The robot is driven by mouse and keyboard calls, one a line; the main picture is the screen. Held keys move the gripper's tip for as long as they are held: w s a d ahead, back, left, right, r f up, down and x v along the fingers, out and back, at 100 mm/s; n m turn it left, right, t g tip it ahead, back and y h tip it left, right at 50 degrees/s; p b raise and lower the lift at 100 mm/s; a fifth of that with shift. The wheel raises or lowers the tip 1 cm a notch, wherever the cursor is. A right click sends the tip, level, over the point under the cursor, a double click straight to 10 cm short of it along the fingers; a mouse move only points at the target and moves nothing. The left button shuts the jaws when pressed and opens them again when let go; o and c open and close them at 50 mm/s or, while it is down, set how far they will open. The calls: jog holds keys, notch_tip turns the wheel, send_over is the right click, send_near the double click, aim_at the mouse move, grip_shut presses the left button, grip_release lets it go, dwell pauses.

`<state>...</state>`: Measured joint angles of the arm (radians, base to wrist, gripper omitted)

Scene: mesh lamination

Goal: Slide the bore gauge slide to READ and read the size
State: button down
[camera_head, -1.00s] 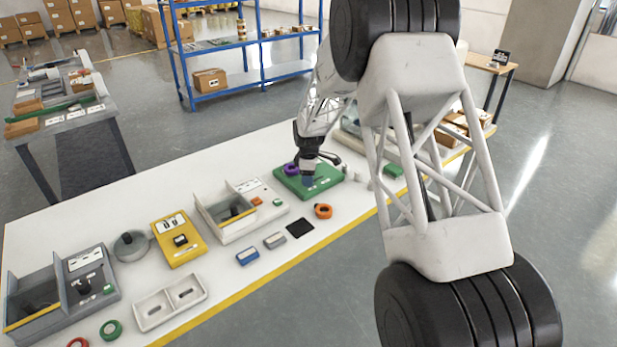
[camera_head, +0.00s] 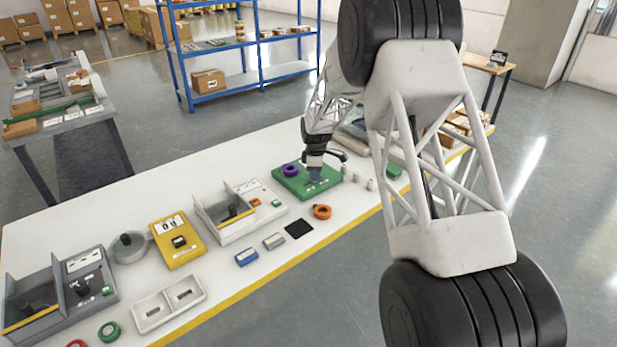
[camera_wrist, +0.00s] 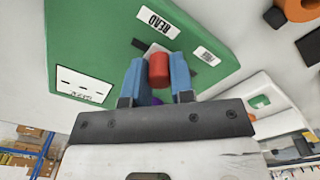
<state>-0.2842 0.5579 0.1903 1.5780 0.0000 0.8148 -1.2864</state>
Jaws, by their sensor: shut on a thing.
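The green bore gauge (camera_head: 290,187) lies on the white bench with a purple ring (camera_head: 290,169) on its far left part. My gripper (camera_head: 315,176) is over its right part. In the wrist view, my blue fingers (camera_wrist: 159,78) are shut on a red cylindrical knob (camera_wrist: 158,66) on the green gauge top (camera_wrist: 100,30). A white READ label (camera_wrist: 153,22) lies just beyond the knob, and another white label (camera_wrist: 207,56) beside it is unreadable. A white size panel (camera_wrist: 85,86) sits at left; I cannot make out a value. My fingers mostly hide the purple ring there.
An orange ring (camera_head: 322,212), a black pad (camera_head: 299,229) and grey and blue blocks (camera_head: 247,257) lie in front of the gauge. Small grey cylinders (camera_head: 370,184) stand to its right. A grey-white box (camera_head: 222,215) and a yellow device (camera_head: 178,241) stand to the left.

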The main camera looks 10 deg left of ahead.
jog(key=shift+w+d, duration=0.7)
jog(key=shift+d, duration=0.05)
jog(key=c, duration=1)
grip_release()
jog(key=shift+r, duration=3.9)
